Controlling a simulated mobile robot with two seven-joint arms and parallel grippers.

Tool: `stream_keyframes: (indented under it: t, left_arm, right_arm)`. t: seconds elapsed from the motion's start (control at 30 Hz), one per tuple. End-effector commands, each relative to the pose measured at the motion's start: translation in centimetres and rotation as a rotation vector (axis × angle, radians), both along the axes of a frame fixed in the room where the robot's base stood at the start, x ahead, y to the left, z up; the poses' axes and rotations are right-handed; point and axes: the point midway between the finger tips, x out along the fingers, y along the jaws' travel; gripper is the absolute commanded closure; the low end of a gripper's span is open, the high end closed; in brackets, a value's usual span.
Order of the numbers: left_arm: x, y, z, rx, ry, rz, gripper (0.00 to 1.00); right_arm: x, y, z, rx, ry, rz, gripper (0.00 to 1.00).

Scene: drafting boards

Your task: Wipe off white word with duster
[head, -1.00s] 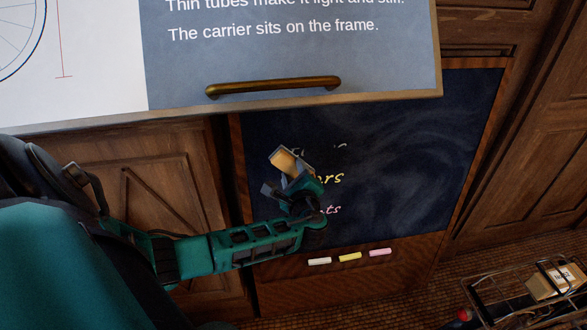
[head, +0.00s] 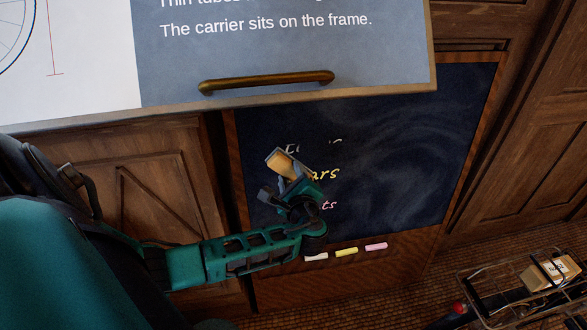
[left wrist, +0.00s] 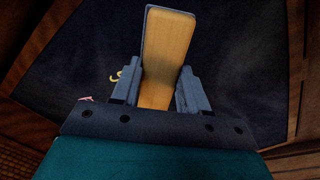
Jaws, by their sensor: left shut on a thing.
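The chalkboard (head: 410,150) is dark blue and wood-framed. Near its top left are broken remnants of the white word (head: 335,140), with another piece close to the duster. My left gripper (head: 287,180) is shut on the duster (head: 284,162), a wooden block, over the board's left part. The duster also fills the upper middle of the left wrist view (left wrist: 168,50). Whether it touches the board I cannot tell. The yellow word (head: 325,173) and pink word (head: 328,205) are partly hidden by my gripper. My right gripper is not in view.
White (head: 316,256), yellow (head: 346,252) and pink (head: 376,246) chalks lie below the board. A slanted panel with a brass handle (head: 266,82) overhangs the top. A wire basket (head: 490,290) holding a box (head: 550,272) stands lower right.

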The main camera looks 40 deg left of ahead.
Motion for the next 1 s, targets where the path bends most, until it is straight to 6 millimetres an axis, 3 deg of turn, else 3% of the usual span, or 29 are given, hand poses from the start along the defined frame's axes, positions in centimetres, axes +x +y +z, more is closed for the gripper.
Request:
stream_keyframes:
  t: [0.37, 1.0]
  left_arm:
    - [0.5, 0.6, -0.1, 0.002, -0.002, 0.001, 0.8]
    - [4.2, 5.4, -0.7, 0.001, -0.002, 0.001, 0.8]
  right_arm:
    - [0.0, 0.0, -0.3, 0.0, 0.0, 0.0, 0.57]
    - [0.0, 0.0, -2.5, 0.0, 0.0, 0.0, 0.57]
